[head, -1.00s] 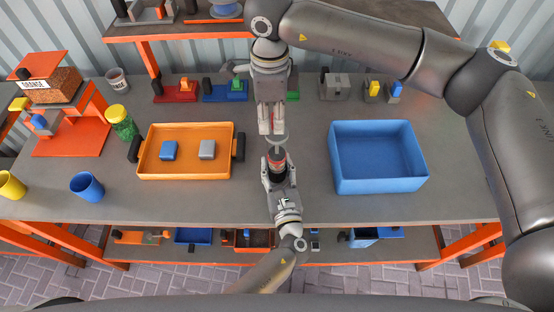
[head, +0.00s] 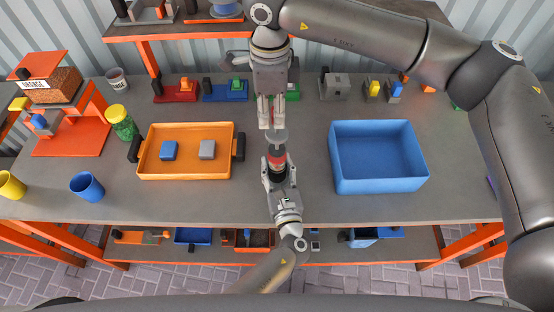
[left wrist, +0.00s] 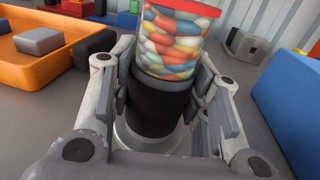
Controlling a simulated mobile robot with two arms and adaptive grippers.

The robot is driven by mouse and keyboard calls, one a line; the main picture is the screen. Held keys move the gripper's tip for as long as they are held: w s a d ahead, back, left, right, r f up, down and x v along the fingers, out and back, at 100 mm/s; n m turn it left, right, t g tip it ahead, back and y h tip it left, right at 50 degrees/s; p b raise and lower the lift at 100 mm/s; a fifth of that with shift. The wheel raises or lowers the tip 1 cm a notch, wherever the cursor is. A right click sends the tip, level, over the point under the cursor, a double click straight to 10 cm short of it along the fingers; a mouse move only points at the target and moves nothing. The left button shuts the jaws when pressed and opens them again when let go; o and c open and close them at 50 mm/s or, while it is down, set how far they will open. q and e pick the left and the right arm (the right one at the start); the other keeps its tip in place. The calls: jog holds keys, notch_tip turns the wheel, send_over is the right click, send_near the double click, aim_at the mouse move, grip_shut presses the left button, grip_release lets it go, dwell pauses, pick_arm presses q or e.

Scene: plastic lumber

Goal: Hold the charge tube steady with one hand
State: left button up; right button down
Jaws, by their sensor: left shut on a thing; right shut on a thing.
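The charge tube (head: 277,161) stands upright near the middle of the bench, with a dark lower part and a reddish band in the head view. In the left wrist view it is a clear tube of coloured capsules (left wrist: 170,42) above a black base (left wrist: 155,105). My left gripper (head: 278,174) is shut around the black base; it also shows in the left wrist view (left wrist: 160,100). My right gripper (head: 271,124) points down just above the tube, shut on a grey round-topped piece (head: 277,134). Whether this piece touches the tube is unclear.
An orange tray (head: 185,177) with a blue and a grey block is left of the tube. A blue bin (head: 378,185) is on the right. A yellow-lidded jar (head: 121,122) and a blue cup (head: 87,186) are further left. Coloured fixtures line the back.

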jog(key=shift+f, duration=1.45)
jog(key=c, duration=1.1)
grip_release()
jog(key=shift+r, duration=0.1)
jog(key=shift+r, duration=3.55)
